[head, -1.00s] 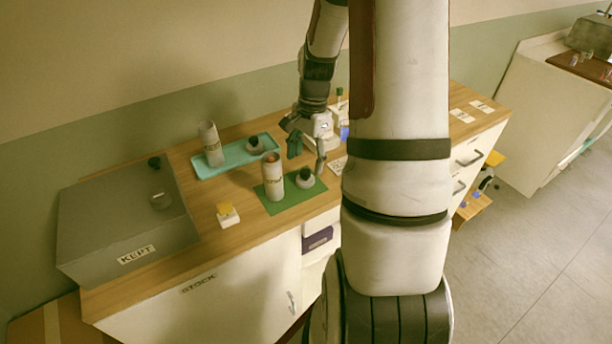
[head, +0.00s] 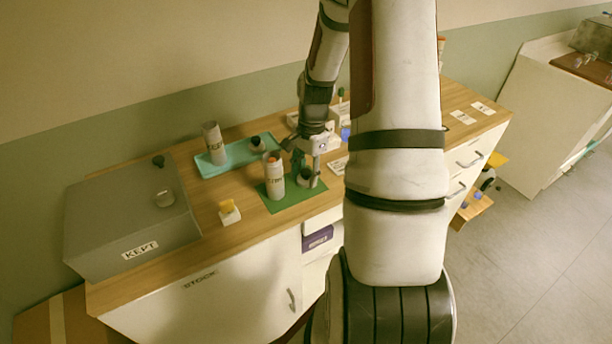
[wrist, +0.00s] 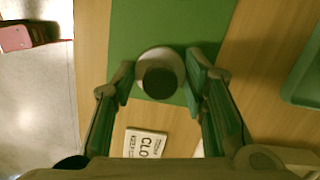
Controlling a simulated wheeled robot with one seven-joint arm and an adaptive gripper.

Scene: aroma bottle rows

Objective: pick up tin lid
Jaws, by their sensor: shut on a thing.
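The tin lid (wrist: 160,82) looks like a small pale round piece with a dark round top. It sits on the green mat in the wrist view, between my fingers. In the head view the tin lid (head: 304,180) is partly hidden by the fingers. My gripper (head: 307,172) is lowered over the mat and shut on it, one finger on each side. In the wrist view my gripper (wrist: 161,78) shows green pads at the piece's sides. A tall labelled tin (head: 274,180) stands upright on the mat, just left of my gripper.
A teal tray (head: 208,170) behind holds another tall tin (head: 214,144) and a dark-topped piece (head: 257,144). A grey KEPT box (head: 110,215) stands at left. A small yellow-topped block (head: 229,211) lies between. A CLO-marked card (wrist: 146,143) is near the mat.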

